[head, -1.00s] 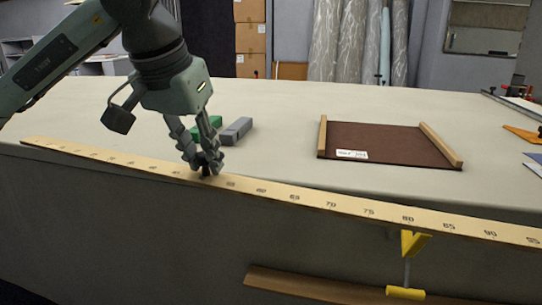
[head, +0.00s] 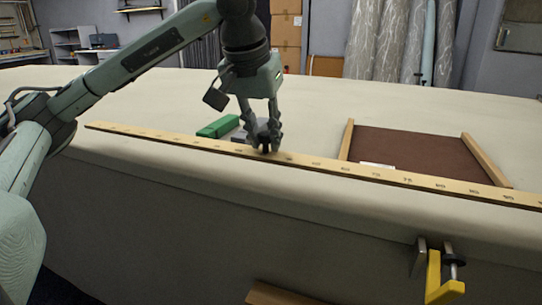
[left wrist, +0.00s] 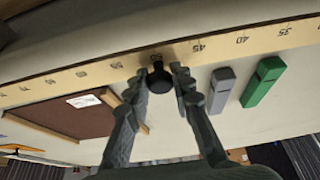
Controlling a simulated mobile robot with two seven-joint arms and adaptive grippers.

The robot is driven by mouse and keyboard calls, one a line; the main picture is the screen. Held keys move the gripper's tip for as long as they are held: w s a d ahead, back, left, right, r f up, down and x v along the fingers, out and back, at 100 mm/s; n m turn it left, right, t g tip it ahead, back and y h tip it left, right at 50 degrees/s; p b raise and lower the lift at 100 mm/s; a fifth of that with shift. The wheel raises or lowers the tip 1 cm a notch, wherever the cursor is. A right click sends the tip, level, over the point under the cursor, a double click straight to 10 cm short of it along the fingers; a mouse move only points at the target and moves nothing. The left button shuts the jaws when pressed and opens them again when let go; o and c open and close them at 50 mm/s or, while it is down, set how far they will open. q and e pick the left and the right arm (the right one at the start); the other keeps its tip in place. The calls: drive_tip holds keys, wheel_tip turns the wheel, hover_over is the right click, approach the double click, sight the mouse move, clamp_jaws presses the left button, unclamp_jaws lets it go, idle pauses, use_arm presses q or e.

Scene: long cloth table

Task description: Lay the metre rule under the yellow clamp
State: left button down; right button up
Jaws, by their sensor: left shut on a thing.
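The metre rule (head: 405,180) is a long pale wooden strip with printed numbers. It runs across the tabletop behind the front edge, in front of the blocks and the brown board. I cannot tell whether it touches the cloth. My left gripper (head: 265,148) is shut on the black knob of the rule; the knob (left wrist: 160,84) shows between the fingers in the left wrist view, with the rule (left wrist: 105,72) beyond. The yellow clamp (head: 433,280) is at the table's front edge, right of centre, nearer than the rule and apart from it. My right gripper is not in view.
A green block (head: 218,126) and a grey block (left wrist: 220,88) lie just behind the rule near my left gripper. A brown board (head: 425,152) with wooden side strips lies behind the rule at right. The cloth table (head: 180,170) is clear in front of the rule.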

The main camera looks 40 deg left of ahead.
sight(270, 151)
use_arm(q)
drive_tip(key=shift+w+d+f, duration=0.15)
drive_tip(key=shift+w+f, duration=0.3)
drive_tip(key=shift+w, duration=0.3)
wheel_tip(270, 151, down, 3)
drive_tip(key=shift+f, duration=0.45)
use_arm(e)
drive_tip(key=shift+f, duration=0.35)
use_arm(q)
drive_tip(key=shift+f, duration=0.1)
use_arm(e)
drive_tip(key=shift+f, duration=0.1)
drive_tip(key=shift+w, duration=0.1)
use_arm(q)
drive_tip(key=c, duration=1.3)
unclamp_jaws()
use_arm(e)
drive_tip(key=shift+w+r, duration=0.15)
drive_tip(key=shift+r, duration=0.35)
